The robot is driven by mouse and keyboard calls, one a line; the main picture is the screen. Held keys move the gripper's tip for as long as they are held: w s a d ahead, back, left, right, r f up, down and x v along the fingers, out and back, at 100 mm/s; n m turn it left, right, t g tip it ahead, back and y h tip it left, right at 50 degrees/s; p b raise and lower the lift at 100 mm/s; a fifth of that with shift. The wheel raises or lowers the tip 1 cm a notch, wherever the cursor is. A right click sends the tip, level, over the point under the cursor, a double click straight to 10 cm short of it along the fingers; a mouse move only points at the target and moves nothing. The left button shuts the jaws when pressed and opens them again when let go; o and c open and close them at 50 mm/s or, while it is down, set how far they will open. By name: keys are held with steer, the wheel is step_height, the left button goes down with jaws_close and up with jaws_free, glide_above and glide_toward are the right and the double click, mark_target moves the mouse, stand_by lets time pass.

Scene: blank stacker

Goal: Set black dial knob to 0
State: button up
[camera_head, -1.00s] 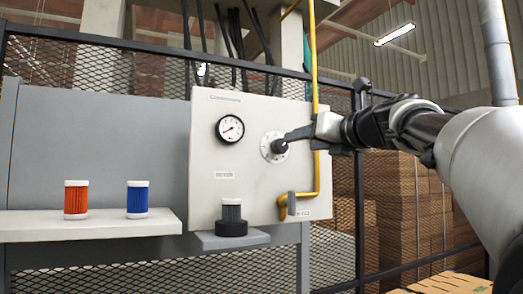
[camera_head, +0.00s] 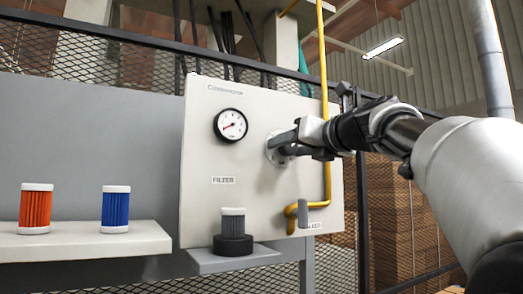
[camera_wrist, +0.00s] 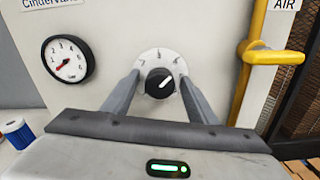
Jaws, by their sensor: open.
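The black dial knob (camera_wrist: 158,84) sits on a round pale dial plate (camera_wrist: 157,57) on the panel. In the wrist view its white pointer line is tilted to the upper right; the plate's marks are too small to read surely. My gripper (camera_wrist: 159,88) is open, with one finger on each side of the knob; I cannot tell whether either finger touches it. In the head view my gripper (camera_head: 286,145) is at the dial plate (camera_head: 271,150) and hides most of the knob.
A gauge with a red needle (camera_head: 230,125) is left of the dial. A yellow pipe (camera_head: 325,120) with a valve handle runs close to the right. A dark-based filter (camera_head: 233,231) stands below. Red (camera_head: 36,208) and blue (camera_head: 115,209) cylinders stand on the left shelf (camera_head: 85,243).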

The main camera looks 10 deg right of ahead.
steer(key=shift+s, duration=0.1)
steer(key=c, duration=1.1)
steer(key=shift+o, duration=0.2)
